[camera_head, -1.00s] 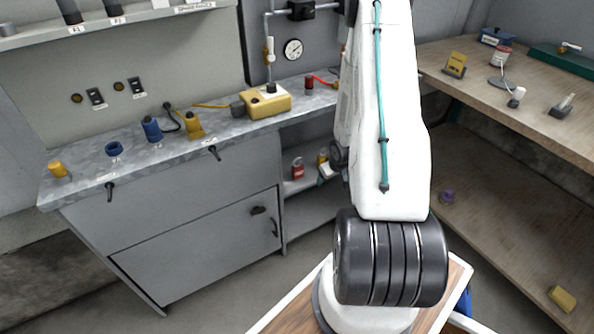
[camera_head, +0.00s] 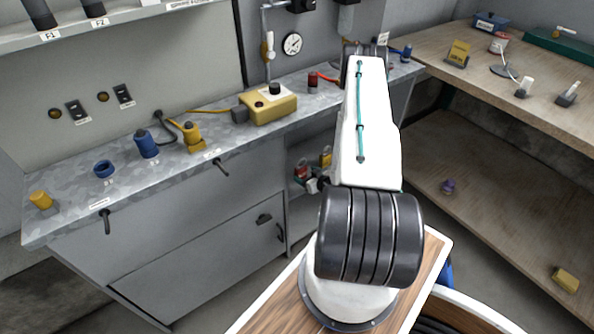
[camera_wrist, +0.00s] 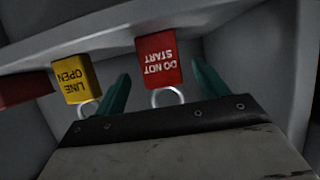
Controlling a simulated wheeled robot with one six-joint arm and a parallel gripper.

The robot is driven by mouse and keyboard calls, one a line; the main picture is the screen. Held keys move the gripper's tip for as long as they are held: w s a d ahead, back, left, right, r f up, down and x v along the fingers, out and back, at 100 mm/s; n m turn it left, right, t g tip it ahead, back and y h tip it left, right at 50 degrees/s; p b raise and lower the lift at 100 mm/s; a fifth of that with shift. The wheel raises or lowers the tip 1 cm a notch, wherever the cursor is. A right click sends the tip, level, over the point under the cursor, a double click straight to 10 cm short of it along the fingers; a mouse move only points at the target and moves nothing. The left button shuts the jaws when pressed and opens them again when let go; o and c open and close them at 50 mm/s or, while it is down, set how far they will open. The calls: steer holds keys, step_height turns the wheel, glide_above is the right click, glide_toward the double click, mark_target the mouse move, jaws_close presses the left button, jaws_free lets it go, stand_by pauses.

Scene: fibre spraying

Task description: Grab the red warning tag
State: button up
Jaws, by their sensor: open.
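The red tag (camera_wrist: 158,60), reading "DO NOT START" upside down, shows in the wrist view with a pale ring at its lower end. My gripper (camera_wrist: 161,72) is open, its two teal fingers on either side of the tag with gaps visible. Whether the fingertips reach the tag's depth is hard to tell. A yellow tag (camera_wrist: 74,80), reading "LINE OPEN", hangs to the left, outside the fingers. In the head view the red tag (camera_head: 301,171) and the yellow tag (camera_head: 326,156) are small in the open shelf bay, partly hidden by my arm.
The grey bench (camera_head: 75,205) carries a yellow box (camera_head: 268,107), blue and yellow fittings and a cable. The bay's grey walls lie close around my gripper. A wooden bench (camera_head: 500,85) with a lower shelf stands at right.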

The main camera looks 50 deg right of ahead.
mark_target(298, 171)
steer(key=x, duration=0.6)
steer(key=shift+w, duration=0.1)
steer(key=c, duration=1.1)
